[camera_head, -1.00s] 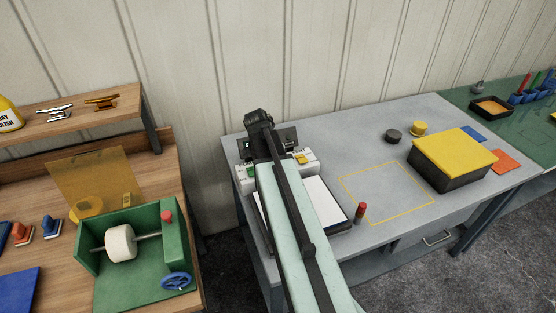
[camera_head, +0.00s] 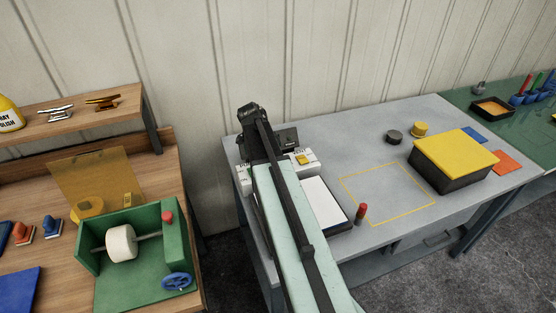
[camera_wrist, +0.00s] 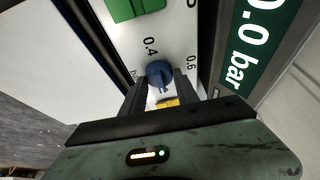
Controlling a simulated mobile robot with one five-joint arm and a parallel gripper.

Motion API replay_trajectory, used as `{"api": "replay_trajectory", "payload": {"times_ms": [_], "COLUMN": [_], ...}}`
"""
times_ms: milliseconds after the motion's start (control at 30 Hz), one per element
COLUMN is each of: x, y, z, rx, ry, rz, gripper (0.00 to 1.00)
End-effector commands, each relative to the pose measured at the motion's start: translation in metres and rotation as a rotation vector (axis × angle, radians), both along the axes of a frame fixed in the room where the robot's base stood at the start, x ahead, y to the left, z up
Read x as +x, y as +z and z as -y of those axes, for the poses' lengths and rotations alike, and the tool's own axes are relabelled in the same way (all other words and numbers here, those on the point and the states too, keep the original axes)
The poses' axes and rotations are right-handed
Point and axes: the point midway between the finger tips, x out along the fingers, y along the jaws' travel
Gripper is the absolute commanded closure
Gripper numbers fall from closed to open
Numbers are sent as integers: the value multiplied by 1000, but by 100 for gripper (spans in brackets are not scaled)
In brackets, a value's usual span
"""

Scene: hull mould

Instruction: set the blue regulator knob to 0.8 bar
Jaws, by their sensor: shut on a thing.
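The blue regulator knob (camera_wrist: 159,72) sits on a white panel in the wrist view, with 0.4 and 0.6 printed beside it. My gripper (camera_wrist: 161,79) is shut on the knob, one finger on each side. A dark slot shows on the knob, but I cannot tell exactly which mark it points to. A green display (camera_wrist: 254,35) to the right reads 0.0 bar, its first digit partly cut off. In the head view my arm hides the knob; part of the white panel (camera_head: 306,160) shows beside it.
A green block (camera_wrist: 136,6) and a yellow part (camera_wrist: 168,103) sit near the knob. A white plate (camera_head: 322,203) lies in front of the panel, with a red-topped cylinder (camera_head: 361,212) at its corner. A yellow-lidded box (camera_head: 455,155) stands farther right.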

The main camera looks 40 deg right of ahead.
Motion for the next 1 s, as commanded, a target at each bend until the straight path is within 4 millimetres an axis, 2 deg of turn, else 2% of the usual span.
{"api": "replay_trajectory", "payload": {"times_ms": [300,333,400,767,867,1000], "x": [-2,-2,-1,-1,0,2], "y": [0,0,0,2,11,34], "z": [0,0,0,0,-3,-10], "rx": [2,2,2,0,0,0], "ry": [-4,-4,-3,-2,-1,0], "rz": [-3,-3,-3,-1,-1,-1], "gripper": [100,61,42,42,42,42]}}
